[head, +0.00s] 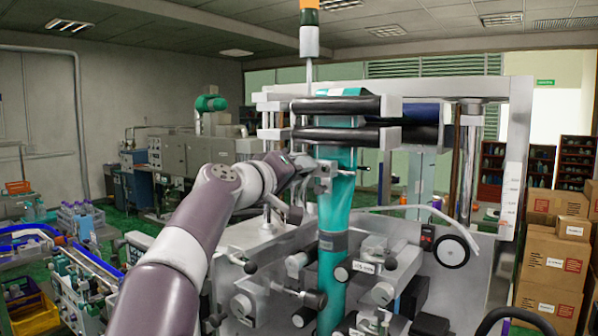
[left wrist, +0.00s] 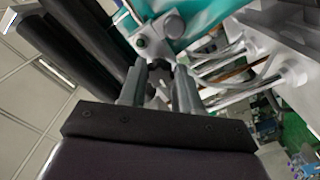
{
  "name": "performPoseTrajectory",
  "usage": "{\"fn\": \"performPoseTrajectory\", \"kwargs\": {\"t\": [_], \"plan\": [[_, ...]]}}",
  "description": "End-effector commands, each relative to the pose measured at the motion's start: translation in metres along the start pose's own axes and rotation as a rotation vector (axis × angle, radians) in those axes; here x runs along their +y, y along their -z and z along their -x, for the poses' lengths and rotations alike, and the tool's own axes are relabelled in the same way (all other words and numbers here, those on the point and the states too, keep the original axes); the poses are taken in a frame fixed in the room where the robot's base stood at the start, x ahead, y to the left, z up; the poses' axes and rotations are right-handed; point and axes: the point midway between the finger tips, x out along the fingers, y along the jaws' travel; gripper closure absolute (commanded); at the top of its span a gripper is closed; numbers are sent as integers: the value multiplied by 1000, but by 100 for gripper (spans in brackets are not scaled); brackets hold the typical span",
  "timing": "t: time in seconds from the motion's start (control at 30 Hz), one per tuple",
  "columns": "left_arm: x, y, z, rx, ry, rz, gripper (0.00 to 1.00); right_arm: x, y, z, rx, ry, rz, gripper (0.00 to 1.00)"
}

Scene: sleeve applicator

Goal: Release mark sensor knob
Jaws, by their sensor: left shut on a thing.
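My left gripper (head: 306,166) reaches in from the left to the metal mark sensor bracket (head: 325,178) beside the teal film. In the left wrist view the two grey fingers (left wrist: 159,72) are closed around a small dark knob (left wrist: 159,66), just below the grey bracket plate (left wrist: 165,34). Most of the knob is hidden between the fingertips, and I cannot make it out in the head view. The teal film (head: 337,208) runs down from the black rollers (head: 338,133) past the bracket. My right gripper is not in view.
Black rollers sit close above the left gripper. The machine's front plate carries several knobs and rollers below, with a black wheel (head: 453,251) at right. Cardboard boxes (head: 549,262) stand at far right. A conveyor with bottles (head: 75,262) is at left.

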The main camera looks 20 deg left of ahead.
Motion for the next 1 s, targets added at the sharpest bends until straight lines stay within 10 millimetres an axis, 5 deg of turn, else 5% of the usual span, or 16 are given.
{"fn": "performPoseTrajectory", "kwargs": {"t": [1.0], "plan": [[5, 5, 2, 6, -9, 962, 98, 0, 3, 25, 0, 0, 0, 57]]}}
